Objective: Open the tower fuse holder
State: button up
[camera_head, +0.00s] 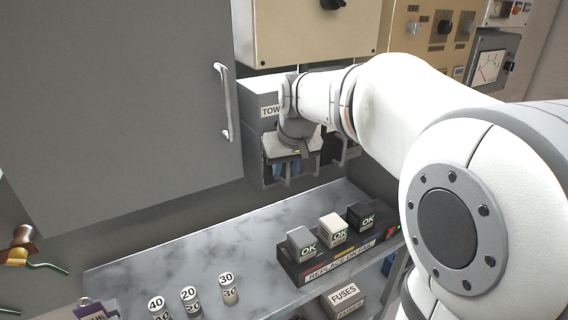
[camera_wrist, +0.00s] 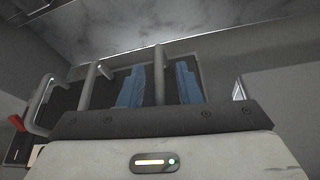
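The grey tower fuse holder (camera_head: 257,128) is mounted beside the large cabinet door, under a beige panel. Its label reads "TOW" before my arm hides the rest. My gripper (camera_head: 287,170) is at the front of this unit and covers much of it. In the wrist view my two blue fingertips (camera_wrist: 160,88) are apart. An upright grey handle bar (camera_wrist: 160,72) shows between them, with a gap on each side. Another grey bar (camera_wrist: 90,86) stands to the left of the fingers. Contact and depth are hard to judge.
A marbled grey shelf (camera_head: 190,245) lies below, with several numbered fuses (camera_head: 229,290) and a black "REPLACE ON FAIL" tray (camera_head: 345,262) holding blocks marked OK. The large door's handle (camera_head: 223,100) is close to the left.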

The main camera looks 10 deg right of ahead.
jog(key=shift+w+f, duration=0.15)
jog(key=shift+f, duration=0.15)
grip_shut()
dwell(0.5)
